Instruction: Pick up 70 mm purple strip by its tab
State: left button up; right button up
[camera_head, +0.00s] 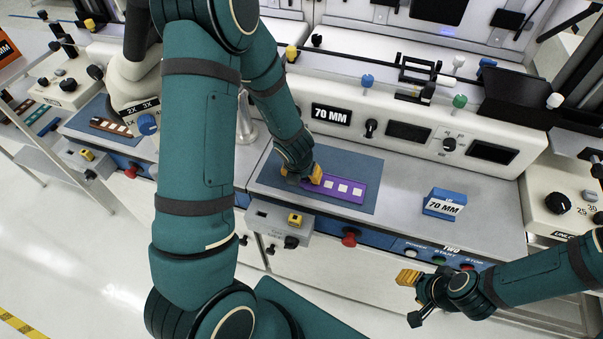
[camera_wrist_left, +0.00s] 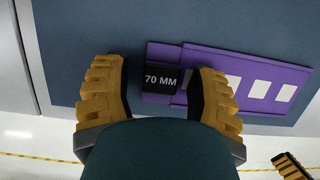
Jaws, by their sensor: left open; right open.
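The purple strip (camera_head: 334,195) lies flat on a dark blue mat (camera_head: 352,165) and carries a row of pale squares. In the left wrist view the strip (camera_wrist_left: 250,60) runs off to the right, and its tab end has a black "70 MM" label (camera_wrist_left: 160,79). My left gripper (camera_head: 301,175) is over the strip's left end. In the left wrist view its yellow fingers (camera_wrist_left: 158,70) are open, one on either side of the label. Whether they touch the strip cannot be told. My right gripper (camera_head: 408,278) is open and empty, in front of the bench edge.
A blue "70 MM" block (camera_head: 444,204) stands on the bench right of the mat. A control box with a yellow switch (camera_head: 295,219) and a red knob (camera_head: 349,237) stick out at the front edge. The machine panel (camera_head: 400,130) rises behind. The bench between mat and block is clear.

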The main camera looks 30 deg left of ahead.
pick_arm(q)
jog(key=shift+s+f, duration=0.1)
grip_shut()
notch_tip(320, 180, up, 4)
jog(key=p, duration=0.3)
jog(key=shift+f, duration=0.15)
jog(key=shift+r+p, duration=2.75)
jog(key=shift+p, duration=0.05)
